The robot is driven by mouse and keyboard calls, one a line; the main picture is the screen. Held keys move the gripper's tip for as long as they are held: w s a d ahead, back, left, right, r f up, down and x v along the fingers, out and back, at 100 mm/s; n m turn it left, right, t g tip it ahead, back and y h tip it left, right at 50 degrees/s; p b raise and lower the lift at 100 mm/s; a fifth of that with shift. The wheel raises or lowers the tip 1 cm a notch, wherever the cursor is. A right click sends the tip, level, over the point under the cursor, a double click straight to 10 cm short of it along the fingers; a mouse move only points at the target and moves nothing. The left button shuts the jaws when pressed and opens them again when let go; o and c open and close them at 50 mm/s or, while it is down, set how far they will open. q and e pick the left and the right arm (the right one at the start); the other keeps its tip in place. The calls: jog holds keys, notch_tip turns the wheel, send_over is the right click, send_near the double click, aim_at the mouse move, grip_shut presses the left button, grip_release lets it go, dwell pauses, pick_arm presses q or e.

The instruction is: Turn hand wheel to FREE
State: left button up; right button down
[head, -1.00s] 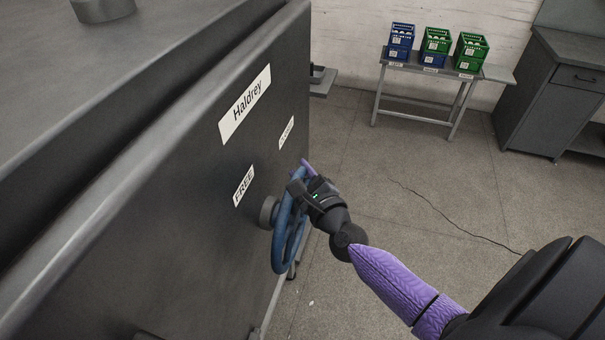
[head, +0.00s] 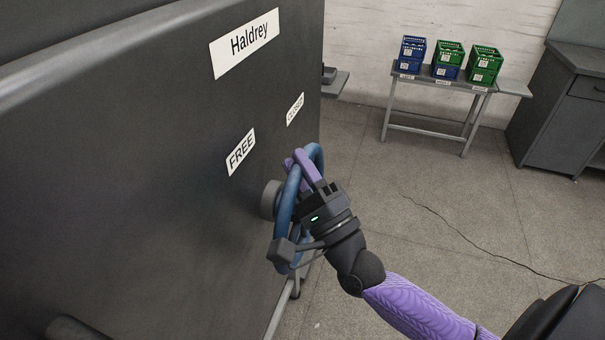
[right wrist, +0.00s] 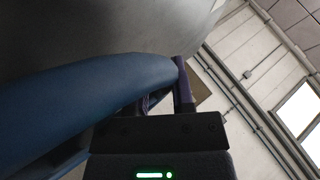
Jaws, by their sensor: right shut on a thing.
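The blue hand wheel (head: 284,215) sticks out from the dark side panel of the machine on a grey hub (head: 270,199). A white FREE label (head: 240,152) is above and left of the wheel, and a second label (head: 295,109), hard to read, is above it. My right gripper (head: 302,165) is shut on the wheel's rim near its upper part, with purple fingers around it. In the right wrist view the blue rim (right wrist: 90,95) runs up to the fingers (right wrist: 182,85). A dark grey knob (head: 281,250) shows at the wheel's lower left. My left gripper is not in view.
The machine's panel (head: 130,180) with a Haldrey sign (head: 245,42) fills the left. Blue and green crates stand on a grey table (head: 425,78) at the back. A grey cabinet (head: 555,115) is at the right.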

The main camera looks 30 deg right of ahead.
jog(key=shift+s+a+f+n+t+y+b, duration=0.15)
jog(key=shift+s+a+n+y+b, duration=0.1)
jog(key=shift+n+y+b, duration=0.25)
jog(key=shift+s+a+f+n+t+y+b, duration=0.15)
jog(key=shift+a+n+y+b, duration=0.1)
jog(key=shift+n+y, duration=0.45)
jog(key=shift+r, duration=0.1)
jog(key=shift+c, duration=2.4)
grip_release()
jog(key=shift+s, duration=0.1)
jog(key=shift+s+f, duration=0.2)
jog(key=shift+f, duration=0.05)
jog(key=b+v, duration=0.2)
jog(key=v, duration=0.7)
jog(key=shift+s, duration=0.15)
